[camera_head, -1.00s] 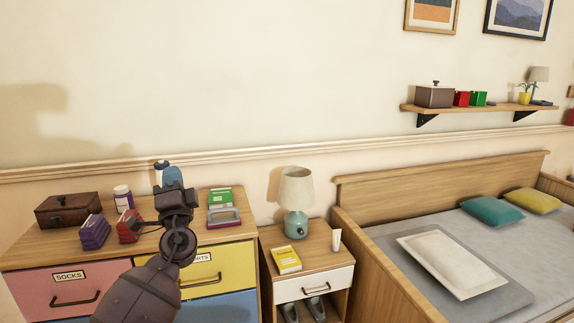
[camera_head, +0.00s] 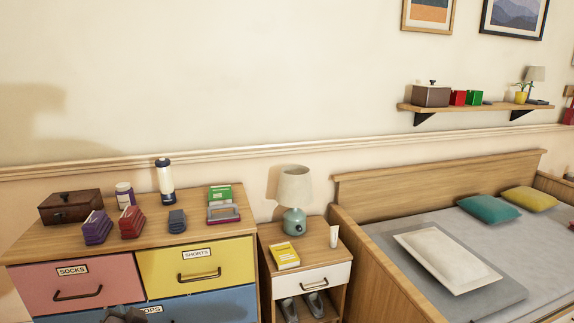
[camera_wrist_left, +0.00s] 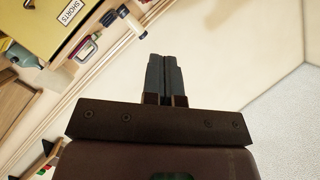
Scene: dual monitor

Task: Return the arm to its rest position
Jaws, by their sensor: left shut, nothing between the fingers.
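My left gripper (camera_wrist_left: 164,58) shows in the left wrist view with its two dark fingers shut together and nothing between them. Behind the fingers the wrist view shows the wall and, tilted at the upper left, the dresser. In the head view only a dark piece of my left arm (camera_head: 124,314) shows at the bottom edge, in front of the dresser's lower drawers. My right gripper is in neither view.
A nightstand (camera_head: 318,252) with a lamp (camera_head: 294,188) and a bed (camera_head: 440,190) stand to the right.

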